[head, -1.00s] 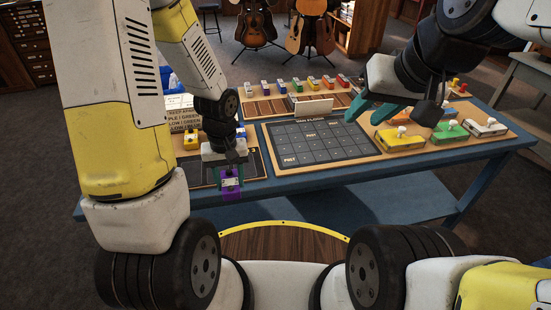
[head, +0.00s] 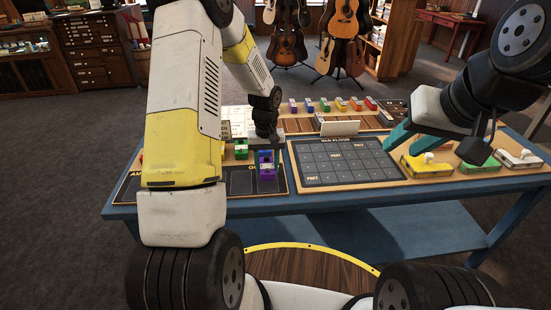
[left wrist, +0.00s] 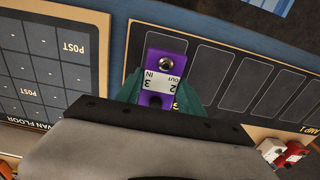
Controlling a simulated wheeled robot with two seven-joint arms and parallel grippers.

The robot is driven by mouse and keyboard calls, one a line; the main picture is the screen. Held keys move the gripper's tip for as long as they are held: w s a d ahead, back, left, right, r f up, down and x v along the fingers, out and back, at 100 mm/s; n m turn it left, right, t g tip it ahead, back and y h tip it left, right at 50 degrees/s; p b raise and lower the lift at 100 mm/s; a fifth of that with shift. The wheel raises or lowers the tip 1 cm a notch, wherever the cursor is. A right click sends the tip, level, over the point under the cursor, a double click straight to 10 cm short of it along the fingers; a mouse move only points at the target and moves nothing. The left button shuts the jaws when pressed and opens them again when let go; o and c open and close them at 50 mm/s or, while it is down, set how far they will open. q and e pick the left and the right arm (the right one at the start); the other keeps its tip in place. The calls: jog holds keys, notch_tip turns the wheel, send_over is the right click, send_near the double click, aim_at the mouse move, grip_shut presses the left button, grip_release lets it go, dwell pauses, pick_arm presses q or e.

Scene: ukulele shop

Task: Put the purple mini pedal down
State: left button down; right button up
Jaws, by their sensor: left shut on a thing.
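The purple mini pedal (head: 266,172) has a white label and a round knob. It also shows in the left wrist view (left wrist: 167,46), between green fingers. My left gripper (head: 266,158) is shut on it and points down. The pedal is over the end of a dark slotted board (head: 240,183), the end nearest the van floor grid. More outlined slots (left wrist: 235,78) of this board look bare in the left wrist view. I cannot tell whether the pedal touches the board. My right gripper (head: 408,138) has its teal fingers apart, empty, above the grid's right side.
The van floor grid (head: 345,160) lies right of the slotted board. A row of small coloured pedals (head: 325,104) stands behind it. Larger yellow (head: 427,165) and white (head: 518,159) pedals stand at the right. My left arm hides part of the table's left side.

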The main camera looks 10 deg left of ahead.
aim_at(267, 165)
pick_arm(q)
jog(key=shift+f, duration=1.7)
jog(key=shift+f, duration=0.1)
jog(key=c, duration=0.7)
grip_release()
notch_tip(267, 165, up, 12)
jog(key=s+r+m+t, duration=0.15)
jog(key=s+r, duration=0.35)
jog(key=r, duration=0.5)
jog(key=s+r+t, duration=0.1)
jog(key=s+r, duration=0.2)
jog(key=s, duration=0.3)
jog(key=s+d+r+m+t+h, duration=0.1)
jog(key=s+r+t, duration=0.1)
jog(key=s+r, duration=0.2)
jog(key=s+d+r+m+t+h, duration=0.1)
jog(key=s+r, duration=0.3)
jog(key=s, duration=0.5)
jog(key=shift+s+d+t, duration=0.1)
jog(key=shift+s+t, duration=0.05)
jog(key=shift+t, duration=0.2)
